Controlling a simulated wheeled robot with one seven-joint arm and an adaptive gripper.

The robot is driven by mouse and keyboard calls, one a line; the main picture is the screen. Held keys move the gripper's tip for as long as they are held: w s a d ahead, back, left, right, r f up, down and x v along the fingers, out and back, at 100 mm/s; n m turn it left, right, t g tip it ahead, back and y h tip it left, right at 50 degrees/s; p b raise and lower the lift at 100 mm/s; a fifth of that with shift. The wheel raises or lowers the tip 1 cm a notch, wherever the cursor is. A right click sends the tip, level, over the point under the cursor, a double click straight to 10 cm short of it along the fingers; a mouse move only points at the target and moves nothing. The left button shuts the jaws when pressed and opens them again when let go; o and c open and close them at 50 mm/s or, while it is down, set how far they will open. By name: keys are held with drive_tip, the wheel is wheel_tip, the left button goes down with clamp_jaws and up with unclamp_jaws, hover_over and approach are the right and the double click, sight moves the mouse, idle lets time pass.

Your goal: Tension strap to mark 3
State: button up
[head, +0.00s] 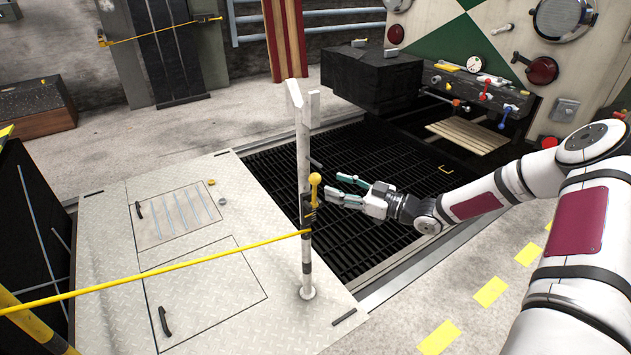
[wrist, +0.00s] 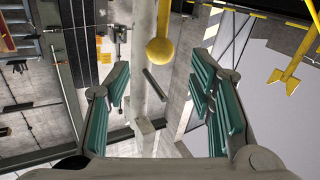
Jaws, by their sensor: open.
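A yellow strap (head: 160,268) runs from the lower left across the pale floor plates to a white post (head: 304,155). A dark fitting (head: 308,212) sits on the post where the strap meets it. A lever with a yellow ball knob (head: 315,179) stands upright there. My gripper (head: 333,189) is open and empty, just right of the knob. In the wrist view the yellow knob (wrist: 160,52) shows between the open teal fingers, apart from both, with the post (wrist: 146,100) behind. I cannot make out a numbered mark 3.
A grated pit (head: 375,200) lies behind and right of the post. A black block (head: 372,75) and a bench with coloured knobs (head: 480,85) stand beyond it. Floor hatches with handles (head: 164,320) lie left. A second yellow strap (head: 165,33) hangs at the back.

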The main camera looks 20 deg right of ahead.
sight(314, 177)
drive_tip(key=b+x, duration=0.1)
drive_tip(key=x, duration=0.6)
drive_tip(key=shift+w+a+b, duration=0.3)
clamp_jaws()
